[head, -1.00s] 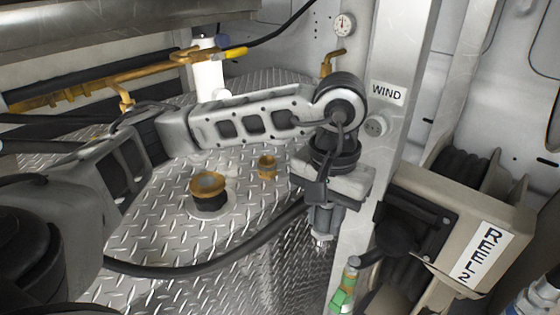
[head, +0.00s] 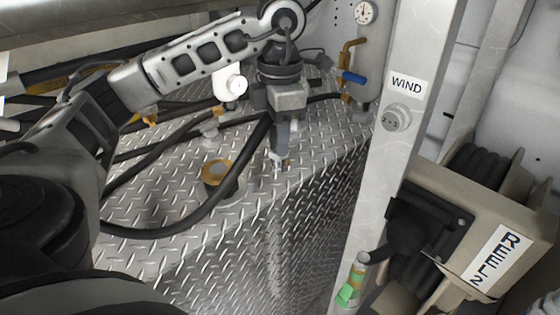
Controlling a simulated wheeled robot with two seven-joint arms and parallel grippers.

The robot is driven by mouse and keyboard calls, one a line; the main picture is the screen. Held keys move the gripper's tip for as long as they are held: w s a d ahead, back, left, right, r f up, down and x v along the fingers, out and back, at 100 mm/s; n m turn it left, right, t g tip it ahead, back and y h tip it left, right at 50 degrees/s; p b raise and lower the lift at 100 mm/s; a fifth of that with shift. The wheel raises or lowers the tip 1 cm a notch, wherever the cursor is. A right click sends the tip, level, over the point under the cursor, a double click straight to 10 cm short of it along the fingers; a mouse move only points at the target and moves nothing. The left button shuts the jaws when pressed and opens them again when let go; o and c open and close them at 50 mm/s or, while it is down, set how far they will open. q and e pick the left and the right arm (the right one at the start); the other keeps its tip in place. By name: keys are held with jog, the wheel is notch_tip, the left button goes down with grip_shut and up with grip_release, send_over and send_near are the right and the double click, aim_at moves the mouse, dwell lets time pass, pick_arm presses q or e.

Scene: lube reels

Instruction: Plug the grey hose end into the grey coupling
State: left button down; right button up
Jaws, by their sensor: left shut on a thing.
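My left gripper (head: 283,128) hangs from the upper middle, fingers pointing down, in front of the checker-plate deck. It is shut on the grey hose end, whose pale tip (head: 278,163) shows just below the fingers; the fingers hide most of it. A black hose (head: 213,215) loops from behind the gripper down to the left. I cannot pick out the grey coupling for certain. A small grey fitting (head: 209,127) stands on the deck behind, to the gripper's left, apart from the held end. My right gripper is not in view.
A pale post with a WIND button (head: 397,118) rises to the right.

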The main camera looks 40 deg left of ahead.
pick_arm(q)
jog(key=s+a+r+n, duration=0.1)
jog(key=a+r+n, duration=0.15)
jog(key=n, duration=0.45)
jog(key=a+r+n, duration=0.1)
jog(key=a+n, duration=0.3)
jog(key=n, duration=0.3)
jog(key=w+a+f+p, duration=0.1)
jog(key=w+f, duration=0.3)
jog(key=w+a+f+p, duration=0.1)
jog(key=w+f, duration=0.3)
jog(key=w+a+f+p, duration=0.1)
jog(key=w+a+f, duration=0.1)
jog(key=w+f, duration=0.2)
jog(key=shift+w+f+p, duration=0.3)
jog(key=shift+w+f, duration=0.05)
jog(key=shift+f, duration=0.2)
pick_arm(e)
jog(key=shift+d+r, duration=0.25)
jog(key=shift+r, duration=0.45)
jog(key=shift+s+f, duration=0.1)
